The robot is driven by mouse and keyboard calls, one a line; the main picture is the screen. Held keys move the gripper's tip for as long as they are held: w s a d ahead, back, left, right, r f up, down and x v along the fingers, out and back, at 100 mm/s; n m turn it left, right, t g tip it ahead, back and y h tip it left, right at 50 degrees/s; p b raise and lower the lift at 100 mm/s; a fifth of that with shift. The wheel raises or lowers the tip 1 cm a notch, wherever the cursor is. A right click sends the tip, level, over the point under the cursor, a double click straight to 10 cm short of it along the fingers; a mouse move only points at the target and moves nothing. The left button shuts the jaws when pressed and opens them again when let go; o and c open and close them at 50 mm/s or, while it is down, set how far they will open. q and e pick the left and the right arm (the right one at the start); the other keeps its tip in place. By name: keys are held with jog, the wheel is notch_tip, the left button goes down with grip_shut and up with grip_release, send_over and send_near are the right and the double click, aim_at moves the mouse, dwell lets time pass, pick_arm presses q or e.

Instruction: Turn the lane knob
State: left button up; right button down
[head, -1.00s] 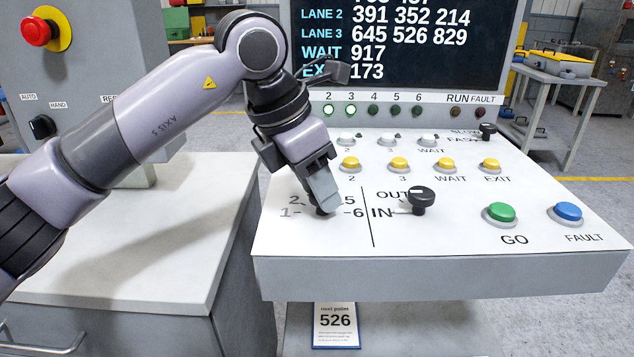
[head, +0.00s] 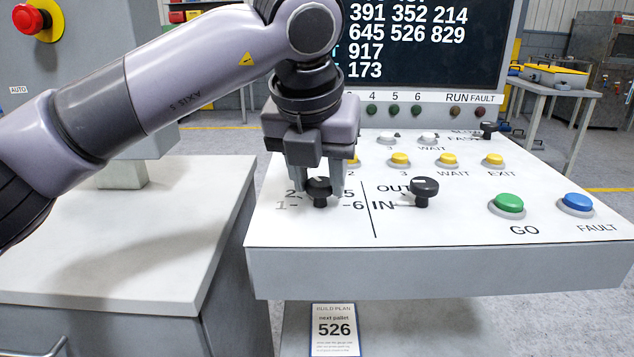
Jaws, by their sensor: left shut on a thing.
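The lane knob (head: 319,192) is a small black knob on the left of the white sloped panel (head: 450,228). Printed numbers stand around it; 2, 1, 5 and 6 show, and the top of the dial is hidden behind my gripper. My left gripper (head: 319,188) points down over the knob, with a finger on each side, shut on it. Which number the knob points at cannot be made out. My right gripper is not in view.
A black OUT/IN knob (head: 424,190) stands close to the right. Yellow buttons (head: 400,160), a green GO button (head: 508,203) and a blue FAULT button (head: 576,203) are further right. The screen (head: 430,45) rises behind.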

pick_arm(q)
jog(key=n+y, duration=0.1)
jog(key=n, duration=0.1)
jog(key=shift+d+n+b, duration=0.1)
jog(key=shift+n+b, duration=0.25)
jog(key=shift+n, duration=0.05)
jog(key=n+y, duration=0.1)
jog(key=n, duration=0.1)
jog(key=shift+d+r+n, duration=0.1)
jog(key=shift+n, duration=0.3)
jog(key=n+y, duration=0.1)
jog(key=n, duration=0.2)
jog(key=shift+w+d, duration=0.1)
jog(key=shift+n+g+y, duration=0.5)
jog(key=shift+n+y, duration=0.2)
jog(key=shift+n, duration=0.8)
jog(key=shift+w, duration=0.1)
jog(key=o, duration=1)
jog(key=shift+o, duration=0.2)
jog(key=shift+d, duration=0.1)
jog(key=p+v, duration=0.2)
jog(key=v, duration=0.5)
